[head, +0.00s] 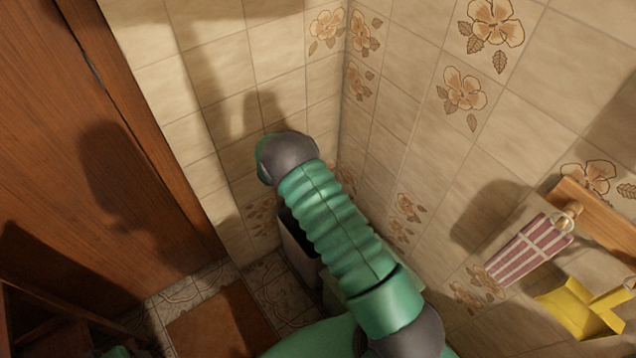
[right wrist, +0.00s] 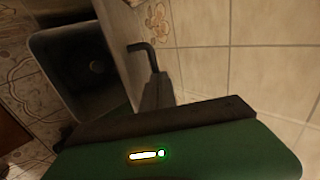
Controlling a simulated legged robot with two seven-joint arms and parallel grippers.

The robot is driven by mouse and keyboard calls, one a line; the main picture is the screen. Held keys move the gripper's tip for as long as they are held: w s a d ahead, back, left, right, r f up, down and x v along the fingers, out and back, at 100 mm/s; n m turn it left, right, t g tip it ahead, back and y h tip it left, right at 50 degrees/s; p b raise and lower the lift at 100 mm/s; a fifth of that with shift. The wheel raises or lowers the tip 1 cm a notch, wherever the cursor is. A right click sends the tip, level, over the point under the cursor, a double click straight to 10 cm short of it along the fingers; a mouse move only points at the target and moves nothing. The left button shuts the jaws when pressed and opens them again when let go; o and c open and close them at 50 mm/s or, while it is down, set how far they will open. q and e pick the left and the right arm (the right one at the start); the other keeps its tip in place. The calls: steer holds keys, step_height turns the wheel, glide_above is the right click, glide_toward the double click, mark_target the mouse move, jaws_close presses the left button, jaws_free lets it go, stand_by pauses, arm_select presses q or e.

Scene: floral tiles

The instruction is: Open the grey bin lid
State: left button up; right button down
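The grey bin (head: 297,248) stands on the floor in the tiled corner, mostly hidden behind my right arm in the head view. In the right wrist view the bin (right wrist: 47,42) shows its dark, hollow inside. A grey panel (right wrist: 122,50), which looks like the raised lid, stands along the bin's right side. My right gripper (right wrist: 152,78) is beside this panel, between it and the tiled wall. One dark, bent finger shows; I cannot tell whether it touches the panel or how far the fingers are apart. My left gripper is not in view.
A brown wooden door (head: 90,150) is on the left. A tiled wall (head: 440,130) stands close on the right, with a wooden rack (head: 597,222), a striped cloth (head: 530,250) and a yellow cloth (head: 580,308). A brown mat (head: 220,325) lies on the floor.

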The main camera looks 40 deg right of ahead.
steer(key=shift+s+d+r+p, duration=0.1)
steer(key=shift+d+r+p, duration=0.25)
steer(key=shift+d+r, duration=0.1)
steer(key=s+d+r+y+p, duration=0.1)
steer(key=d+p, duration=0.3)
steer(key=d, duration=0.9)
steer(key=shift+s+r+y, duration=0.2)
steer(key=shift+r+y, duration=0.1)
steer(key=shift+r, duration=0.6)
